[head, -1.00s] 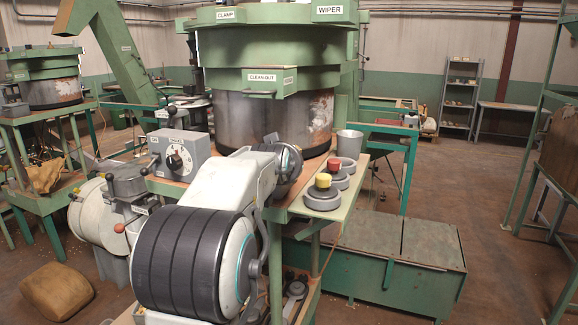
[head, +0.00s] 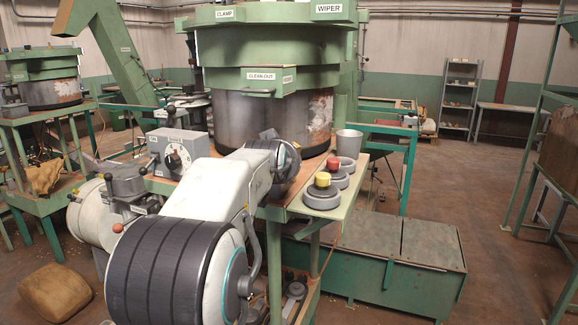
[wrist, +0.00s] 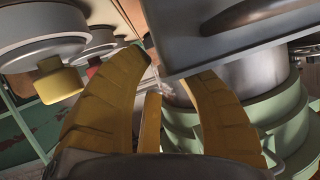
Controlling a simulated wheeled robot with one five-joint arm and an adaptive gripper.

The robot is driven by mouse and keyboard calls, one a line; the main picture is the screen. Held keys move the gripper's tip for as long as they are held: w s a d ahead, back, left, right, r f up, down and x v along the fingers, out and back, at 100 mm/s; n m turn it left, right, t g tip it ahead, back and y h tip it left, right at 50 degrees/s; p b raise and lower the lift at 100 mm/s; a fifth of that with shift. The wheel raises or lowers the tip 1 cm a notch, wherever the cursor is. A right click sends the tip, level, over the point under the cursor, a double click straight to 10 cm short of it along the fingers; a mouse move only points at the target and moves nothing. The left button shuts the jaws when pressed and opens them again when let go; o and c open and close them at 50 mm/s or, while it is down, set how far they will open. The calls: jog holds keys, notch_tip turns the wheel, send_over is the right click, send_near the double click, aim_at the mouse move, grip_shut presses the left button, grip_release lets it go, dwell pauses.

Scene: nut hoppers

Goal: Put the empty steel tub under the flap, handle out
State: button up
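In the wrist view, the yellow fingers of my gripper (wrist: 163,70) stand apart with nothing held between them. A grey, straight-edged metal piece with a dark handle-like bar, seemingly the steel tub (wrist: 200,52), lies just beyond the right fingertip; I cannot tell whether they touch. In the head view my arm hides the gripper and most of the bench in front of the hopper. The green clean-out box (head: 270,79), with a handle on its front, seems to be the flap. It sits on the hopper above the steel drum (head: 245,120).
Grey discs with yellow and red knobs (head: 322,188) stand on the bench's right edge, with a steel cup (head: 349,142) behind them. A grey control box (head: 177,152) stands left of my arm. A green chest (head: 400,270) stands at floor level on the right.

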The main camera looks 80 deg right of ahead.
jog(key=b+v, duration=0.1)
jog(key=v, duration=0.8)
jog(key=shift+a+b, duration=0.2)
jog(key=shift+b, duration=0.15)
jog(key=shift+w, duration=0.1)
jog(key=w+a+f+n+t+y, duration=0.3)
jog(key=w+a+f+n, duration=0.25)
jog(key=w+a, duration=0.55)
jog(key=w+a+f+n+t+y, duration=0.35)
jog(key=w+a+f, duration=0.35)
jog(key=w+a, duration=0.5)
jog(key=w+a+f+n+y, duration=0.2)
jog(key=a+f, duration=0.1)
jog(key=a, duration=0.3)
jog(key=w+a+f+n+y, duration=0.1)
jog(key=a+f+n+y, duration=0.1)
jog(key=a+f+n, duration=0.3)
jog(key=s+a+f+n+g+y, duration=0.1)
jog(key=s+a+f, duration=0.2)
jog(key=a, duration=0.3)
jog(key=s+a+f+n+g+y, duration=0.1)
jog(key=s+a+f+n+y, duration=0.1)
jog(key=a, duration=0.5)
jog(key=shift+s+a+f, duration=0.25)
jog(key=shift+s+f, duration=0.4)
jog(key=shift+s, duration=0.3)
